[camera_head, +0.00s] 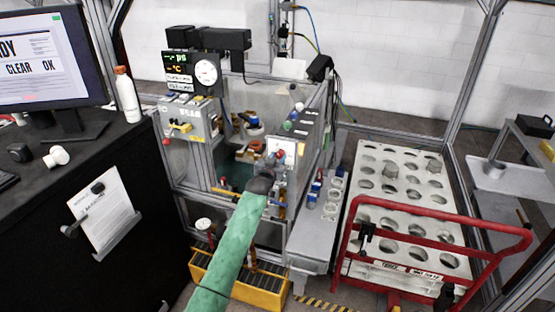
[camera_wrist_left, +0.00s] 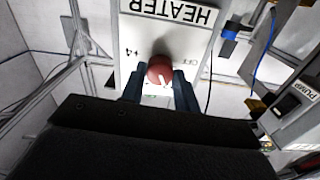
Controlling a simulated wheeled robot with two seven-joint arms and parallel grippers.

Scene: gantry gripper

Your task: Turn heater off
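The heater panel (camera_wrist_left: 135,30) is white with the label HEATER, upside down in the left wrist view. Its round red knob (camera_wrist_left: 160,68) carries a white pointer mark that points down and slightly right in that view. The word OFF (camera_wrist_left: 191,62) is printed to the right of the knob, and another mark is to its left. My left gripper (camera_wrist_left: 158,88) has one dark finger on each side of the knob's lower part, apart, with no clear contact. In the head view the left gripper (camera_head: 262,182) is just in front of the small white panel (camera_head: 289,148) on the machine. My right gripper is not in view.
A pump box (camera_wrist_left: 295,100) and a blue fitting (camera_wrist_left: 230,40) are right of the panel in the wrist view. In the head view, a red-railed cart (camera_head: 440,228) and white tray (camera_head: 425,190) stand right. A black desk (camera_head: 100,190) with a monitor stands left.

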